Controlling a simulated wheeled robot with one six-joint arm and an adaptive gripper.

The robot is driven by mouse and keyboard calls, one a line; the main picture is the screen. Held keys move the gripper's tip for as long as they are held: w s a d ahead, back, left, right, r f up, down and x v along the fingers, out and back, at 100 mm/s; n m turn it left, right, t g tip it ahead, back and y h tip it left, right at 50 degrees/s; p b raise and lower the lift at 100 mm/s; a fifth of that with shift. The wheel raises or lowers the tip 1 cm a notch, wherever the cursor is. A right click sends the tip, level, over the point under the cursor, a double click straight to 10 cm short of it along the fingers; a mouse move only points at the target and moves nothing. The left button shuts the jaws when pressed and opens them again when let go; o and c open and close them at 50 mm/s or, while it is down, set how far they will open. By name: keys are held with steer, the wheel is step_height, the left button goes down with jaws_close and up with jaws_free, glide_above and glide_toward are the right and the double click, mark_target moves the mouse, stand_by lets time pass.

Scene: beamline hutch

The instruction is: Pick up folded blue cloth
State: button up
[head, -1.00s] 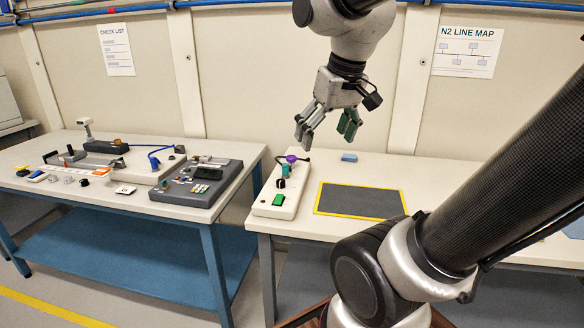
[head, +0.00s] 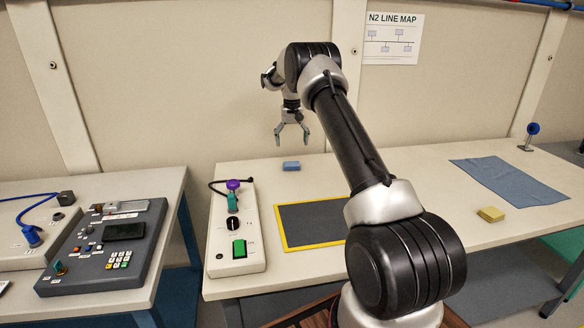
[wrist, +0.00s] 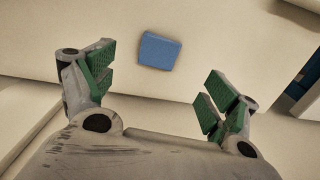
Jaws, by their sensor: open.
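The folded blue cloth (head: 291,165) is a small flat blue block lying on the table, towards its back edge, behind the dark mat. In the wrist view the cloth (wrist: 159,51) shows near the top, between the fingers and beyond their tips. My gripper (head: 292,138) is above the table, just over the cloth in the head view, with its fingers spread and nothing between them. Its green-padded fingers (wrist: 155,85) frame the lower part of the wrist view. The gripper and the cloth are apart.
A yellow-edged dark mat (head: 315,222) lies in front of the cloth. A white control box (head: 236,256) with a purple knob stands left. A larger blue cloth (head: 508,181) and a yellow sponge-like block (head: 491,214) lie right. The wall is close behind.

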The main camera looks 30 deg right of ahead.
glide_above(291, 164)
steer(key=f, duration=0.4)
steer(key=shift+d+f, duration=0.2)
steer(key=shift+f, duration=0.15)
step_height(291, 164, down, 5)
steer(key=shift+a+f, duration=0.1)
steer(key=c, duration=0.9)
